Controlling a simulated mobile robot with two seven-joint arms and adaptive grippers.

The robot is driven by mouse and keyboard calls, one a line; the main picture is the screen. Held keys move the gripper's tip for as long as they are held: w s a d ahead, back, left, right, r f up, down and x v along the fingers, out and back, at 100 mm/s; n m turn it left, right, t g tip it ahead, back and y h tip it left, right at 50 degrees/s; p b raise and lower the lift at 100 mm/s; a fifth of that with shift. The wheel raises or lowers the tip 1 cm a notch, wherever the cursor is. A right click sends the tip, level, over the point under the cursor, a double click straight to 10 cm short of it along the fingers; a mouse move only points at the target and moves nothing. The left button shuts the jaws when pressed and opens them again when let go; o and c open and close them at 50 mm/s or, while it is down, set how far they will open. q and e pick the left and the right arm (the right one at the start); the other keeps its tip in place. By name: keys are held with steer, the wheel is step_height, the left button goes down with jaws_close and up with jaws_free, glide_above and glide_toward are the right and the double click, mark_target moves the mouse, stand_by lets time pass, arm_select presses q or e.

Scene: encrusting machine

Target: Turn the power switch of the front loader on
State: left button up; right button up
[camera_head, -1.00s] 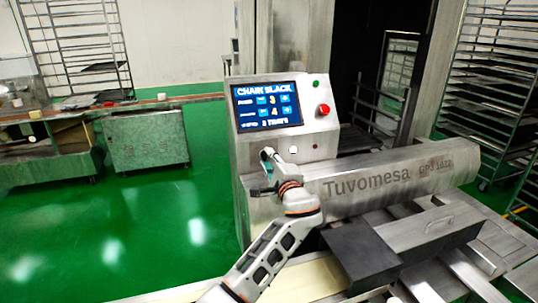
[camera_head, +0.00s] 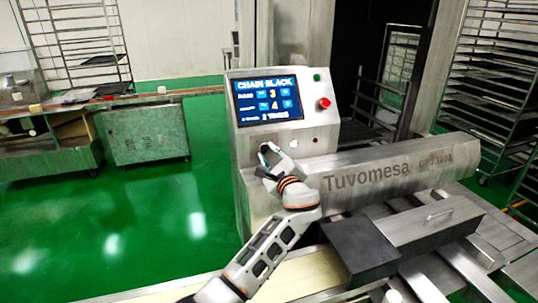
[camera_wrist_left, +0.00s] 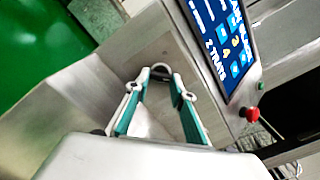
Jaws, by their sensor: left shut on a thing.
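The front loader (camera_head: 262,200) is a grey metal machine with a tilted control panel and a lit blue screen (camera_head: 267,100). The screen also shows in the left wrist view (camera_wrist_left: 222,40). My left gripper (camera_head: 269,156) is at the panel's front, below the screen. In the left wrist view, its teal-padded fingers (camera_wrist_left: 157,84) close around a small dark round knob (camera_wrist_left: 161,71), which looks like the power switch. In the head view the gripper hides this knob. I cannot read the knob's position. My right gripper is out of view.
A red button (camera_head: 324,103) and a green button (camera_head: 316,77) sit right of the screen. A pale round control (camera_head: 293,143) is just right of my gripper. The long "Tuvomesa" housing (camera_head: 400,168) extends right. Green floor (camera_head: 150,215) is open at left.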

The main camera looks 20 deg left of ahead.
arm_select(q)
steer(key=shift+a+r, duration=0.1)
steer(key=o, duration=1.1)
step_height(320, 180, up, 10)
